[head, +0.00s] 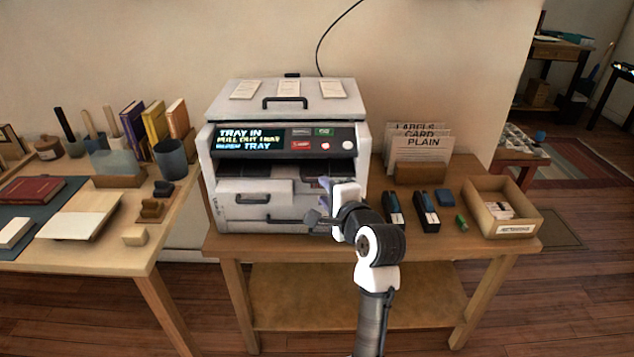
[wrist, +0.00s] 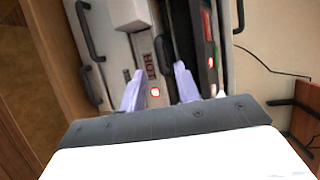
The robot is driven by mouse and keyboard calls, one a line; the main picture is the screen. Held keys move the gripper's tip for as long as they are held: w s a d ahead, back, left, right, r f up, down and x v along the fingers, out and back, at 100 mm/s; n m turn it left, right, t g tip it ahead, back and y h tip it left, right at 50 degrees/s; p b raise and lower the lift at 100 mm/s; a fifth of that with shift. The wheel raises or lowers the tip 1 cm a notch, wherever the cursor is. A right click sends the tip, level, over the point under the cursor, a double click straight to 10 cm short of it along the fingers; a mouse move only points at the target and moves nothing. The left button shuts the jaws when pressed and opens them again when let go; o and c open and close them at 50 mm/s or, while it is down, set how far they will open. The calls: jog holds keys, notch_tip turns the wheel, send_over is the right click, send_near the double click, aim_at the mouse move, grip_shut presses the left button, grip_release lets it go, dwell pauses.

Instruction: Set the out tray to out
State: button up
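A white-and-dark printer (head: 285,150) stands on the wooden table. Its display (head: 249,138) reads "TRAY IN" with "PULL OUT" text below. Under the control panel is a dark opening (head: 245,168); I cannot clearly make out the out tray in it. My gripper (head: 325,190) is at the right part of the printer's front, below the panel, and hides part of that front. In the wrist view the two lilac fingers (wrist: 157,75) stand apart, with a "HOT" label (wrist: 152,68) and a red-ringed light (wrist: 155,92) showing between them. I cannot tell whether they touch the printer.
Lower drawers with dark handles (head: 252,199) are left of my gripper. Staplers (head: 425,210), a card holder (head: 420,172) and a cardboard box (head: 515,217) stand on the table to the right. A desk with books (head: 80,212) is at the left.

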aim_at(316, 182)
jog(key=x, duration=0.5)
jog(key=shift+w+a, duration=0.2)
jog(key=shift+w, duration=0.15)
grip_shut()
